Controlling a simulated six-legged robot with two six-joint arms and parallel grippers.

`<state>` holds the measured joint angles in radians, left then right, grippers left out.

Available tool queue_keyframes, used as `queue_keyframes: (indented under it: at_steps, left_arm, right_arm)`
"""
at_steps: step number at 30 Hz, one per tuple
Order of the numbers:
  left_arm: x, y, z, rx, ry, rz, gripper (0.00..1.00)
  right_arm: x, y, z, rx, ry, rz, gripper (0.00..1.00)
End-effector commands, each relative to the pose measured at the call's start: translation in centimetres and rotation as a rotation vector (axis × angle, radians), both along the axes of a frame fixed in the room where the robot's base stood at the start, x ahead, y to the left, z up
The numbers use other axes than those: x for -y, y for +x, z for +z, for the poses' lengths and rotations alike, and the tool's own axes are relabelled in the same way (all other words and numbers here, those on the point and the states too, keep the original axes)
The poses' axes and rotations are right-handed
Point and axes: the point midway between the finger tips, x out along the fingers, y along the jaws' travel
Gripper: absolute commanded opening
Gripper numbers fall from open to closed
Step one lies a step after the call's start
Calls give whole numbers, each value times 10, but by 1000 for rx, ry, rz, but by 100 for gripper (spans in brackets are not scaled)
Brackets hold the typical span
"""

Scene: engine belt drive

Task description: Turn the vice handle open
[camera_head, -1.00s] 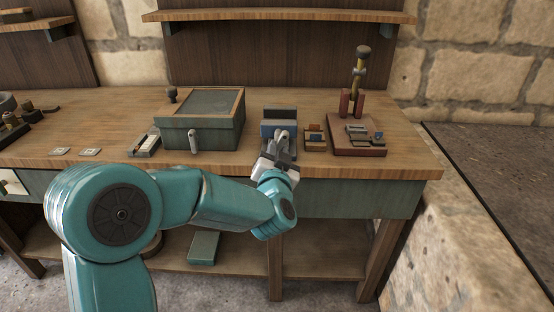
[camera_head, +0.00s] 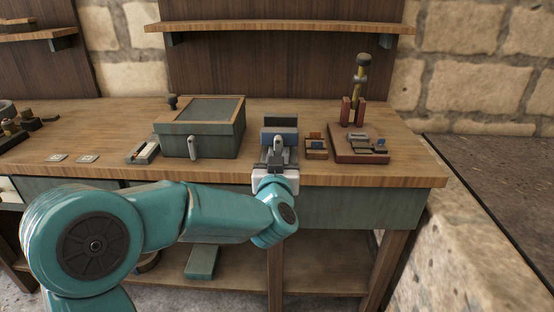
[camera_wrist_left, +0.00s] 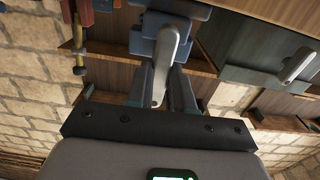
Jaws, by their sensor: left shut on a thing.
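The vice (camera_head: 280,130) is a small blue and grey block at the bench's front edge, in the middle of the head view. Its blue body (camera_wrist_left: 172,20) also shows at the top of the left wrist view. The grey vice handle (camera_wrist_left: 168,58) is a lever standing between the fingers in the wrist view. My left gripper (camera_head: 278,158) is in front of the vice, its fingers (camera_wrist_left: 160,85) shut on the handle. The gripper covers most of the handle in the head view. My right gripper is not in view.
A green box (camera_head: 200,140) with its own grey lever stands left of the vice. A small wooden block holder (camera_head: 316,150) and a red-based stand (camera_head: 358,157) are close on the right. A shelf (camera_head: 280,28) hangs behind.

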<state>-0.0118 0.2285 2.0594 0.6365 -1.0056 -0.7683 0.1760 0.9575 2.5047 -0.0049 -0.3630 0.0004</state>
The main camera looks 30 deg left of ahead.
Motion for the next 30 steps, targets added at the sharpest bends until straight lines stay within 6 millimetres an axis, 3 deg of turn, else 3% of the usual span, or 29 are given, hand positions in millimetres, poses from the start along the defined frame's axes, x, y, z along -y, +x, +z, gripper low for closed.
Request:
queue_keyframes:
  at_steps: [1, 8, 9, 11, 19, 30]
  left_arm:
    - [-6, 3, 11, 30, 1, 10, 0]
    - [-6, 3, 11, 29, 0, 10, 0]
    - [-6, 3, 11, 29, 1, 10, 31]
    - [-6, 3, 11, 29, 1, 10, 46]
    - [2, -10, 13, 30, 0, 11, 47]
    - [55, -92, 11, 20, 2, -3, 47]
  right_arm:
    - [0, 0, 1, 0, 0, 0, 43]
    - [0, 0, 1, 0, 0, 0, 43]
    - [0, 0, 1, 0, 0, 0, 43]
    - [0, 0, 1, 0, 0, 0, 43]
    - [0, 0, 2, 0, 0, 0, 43]
    - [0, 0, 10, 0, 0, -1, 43]
